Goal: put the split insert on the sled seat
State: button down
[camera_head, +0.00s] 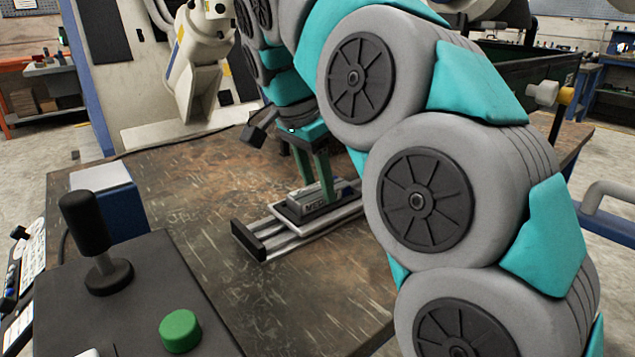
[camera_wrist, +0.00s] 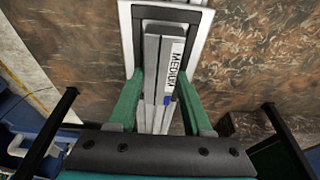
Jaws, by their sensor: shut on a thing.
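The split insert (camera_head: 314,203) is a grey block with a lengthwise split and a white label reading "MEDIUM". In the wrist view the insert (camera_wrist: 152,62) lies between my two green fingers. My gripper (camera_head: 320,188) points down and is shut on the insert; it also shows in the wrist view (camera_wrist: 158,82). The sled seat (camera_wrist: 128,32) is a dark recess with a pale rim, directly under the insert. In the head view the insert lies lengthwise along the sled (camera_head: 285,238), low over the seat. I cannot tell whether its underside touches. The insert's far end is partly hidden.
The sled stands on a worn brown table (camera_head: 200,215) with a dark end block (camera_head: 248,241) at its near left end. A control box with a black joystick (camera_head: 90,235) and green button (camera_head: 180,330) is at the front left. The table between them is clear.

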jog(key=shift+f, duration=0.15)
jog(key=shift+c, duration=1.6)
grip_release()
jog(key=shift+r, duration=0.2)
jog(key=shift+a+r, duration=0.1)
jog(key=shift+r, duration=0.35)
jog(key=s+a, duration=0.2)
jog(key=a, duration=0.1)
jog(key=s+a, duration=0.2)
jog(key=a, duration=0.1)
jog(key=s+a+p, duration=0.1)
jog(key=s+a, duration=0.2)
jog(key=a, duration=0.1)
jog(key=shift+r, duration=0.15)
